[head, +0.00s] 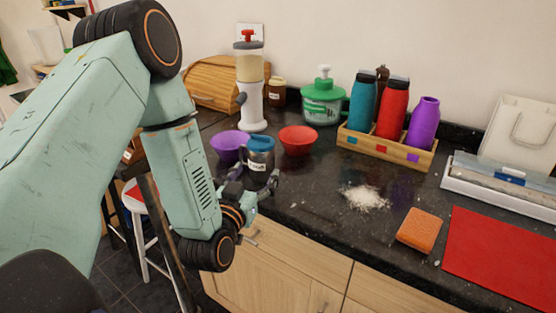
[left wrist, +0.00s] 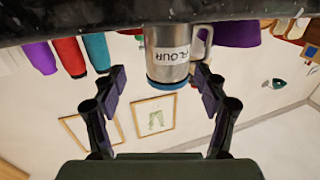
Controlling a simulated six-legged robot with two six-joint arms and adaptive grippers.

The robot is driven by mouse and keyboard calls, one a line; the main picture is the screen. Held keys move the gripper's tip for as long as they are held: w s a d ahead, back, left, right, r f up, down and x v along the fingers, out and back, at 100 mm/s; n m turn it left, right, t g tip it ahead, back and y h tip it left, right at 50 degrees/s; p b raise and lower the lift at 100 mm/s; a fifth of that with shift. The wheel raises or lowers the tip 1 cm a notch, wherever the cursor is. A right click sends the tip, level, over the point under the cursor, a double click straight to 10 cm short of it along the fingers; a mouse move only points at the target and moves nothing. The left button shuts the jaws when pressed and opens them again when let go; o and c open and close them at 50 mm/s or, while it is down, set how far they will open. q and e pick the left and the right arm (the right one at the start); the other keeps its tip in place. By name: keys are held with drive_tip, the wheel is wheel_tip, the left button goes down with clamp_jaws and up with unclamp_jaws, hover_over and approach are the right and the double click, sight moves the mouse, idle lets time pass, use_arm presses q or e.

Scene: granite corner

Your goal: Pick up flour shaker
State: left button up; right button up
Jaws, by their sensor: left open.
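The flour shaker (head: 260,155) is a metal can with a blue lid, a side handle and a label, on the dark counter near its front edge. In the left wrist view, which is upside down, the shaker (left wrist: 168,62) shows its FLOUR label and stands just beyond the fingers, roughly centred between them. My left gripper (head: 253,185) is in front of the shaker at counter-edge height. Its two fingers (left wrist: 159,85) are spread apart with nothing held. Whether a finger touches the shaker I cannot tell. My right gripper is in neither view.
A purple bowl (head: 226,146) is close left of the shaker and a red bowl (head: 298,140) is right behind it. A dispenser (head: 250,90) stands behind. A wooden bottle tray (head: 363,147), spilled white powder (head: 364,197), an orange sponge (head: 420,230) and a red mat (head: 500,255) lie right.

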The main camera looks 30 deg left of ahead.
sight(257, 165)
use_arm(q)
drive_tip(key=shift+w+a, duration=0.7)
drive_tip(key=shift+a, duration=0.05)
drive_tip(key=x, duration=0.5)
drive_tip(key=shift+w+a+f+b, duration=0.2)
drive_tip(key=shift+f+b, duration=0.1)
drive_tip(key=shift+d+r, duration=0.1)
drive_tip(key=shift+d, duration=0.15)
drive_tip(key=shift+c, duration=0.3)
drive_tip(key=shift+w+a, duration=0.1)
drive_tip(key=c, duration=1)
